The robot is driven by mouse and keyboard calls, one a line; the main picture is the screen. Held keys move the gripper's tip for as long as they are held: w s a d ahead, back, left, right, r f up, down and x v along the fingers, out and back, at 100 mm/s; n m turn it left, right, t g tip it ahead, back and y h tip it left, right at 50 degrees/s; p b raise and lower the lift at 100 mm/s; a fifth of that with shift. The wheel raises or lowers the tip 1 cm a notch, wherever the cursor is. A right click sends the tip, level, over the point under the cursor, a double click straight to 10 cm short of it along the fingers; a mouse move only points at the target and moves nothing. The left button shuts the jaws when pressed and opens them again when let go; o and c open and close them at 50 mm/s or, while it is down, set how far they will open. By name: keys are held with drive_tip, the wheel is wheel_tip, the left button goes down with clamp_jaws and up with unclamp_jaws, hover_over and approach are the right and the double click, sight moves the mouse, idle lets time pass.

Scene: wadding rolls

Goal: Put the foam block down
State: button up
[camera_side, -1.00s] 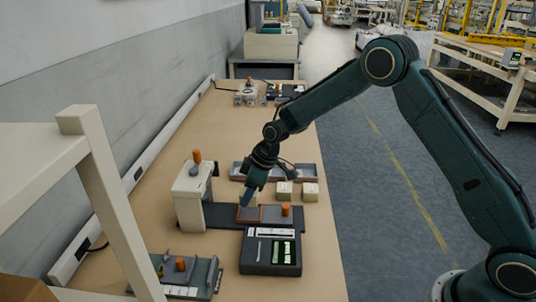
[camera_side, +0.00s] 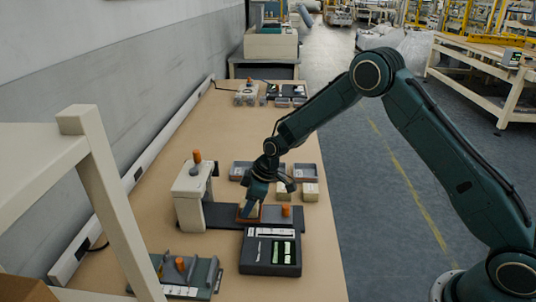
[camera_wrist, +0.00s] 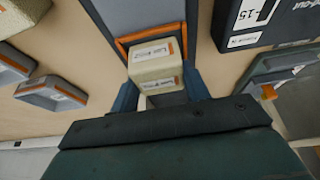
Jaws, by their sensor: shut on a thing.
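The foam block (camera_wrist: 153,62) is cream with white printed labels, and it sits between the two blue fingers of my gripper (camera_wrist: 160,90) in the wrist view. My gripper is shut on it. In the side view my gripper (camera_side: 250,212) points down at the orange-edged frame on the dark base strip (camera_side: 225,217), and I cannot make out the held block there. In the wrist view the orange frame (camera_wrist: 150,36) is right by the block's far end. I cannot tell whether the block touches the surface inside it.
Two cream blocks (camera_side: 310,192) stand behind, near grey trays (camera_side: 306,172). A cream post-like unit (camera_side: 190,195) with an orange knob is close on the left. A dark box (camera_side: 270,268) with green windows lies in front. An orange knob (camera_side: 286,211) stands right of the frame.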

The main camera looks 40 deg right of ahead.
drive_tip(key=shift+f, duration=0.1)
drive_tip(key=o, duration=0.9)
drive_tip(key=shift+o, duration=0.2)
drive_tip(key=v, duration=1.3)
drive_tip(key=shift+r, duration=0.3)
drive_tip(key=shift+d+r, duration=0.1)
drive_tip(key=shift+d, duration=0.05)
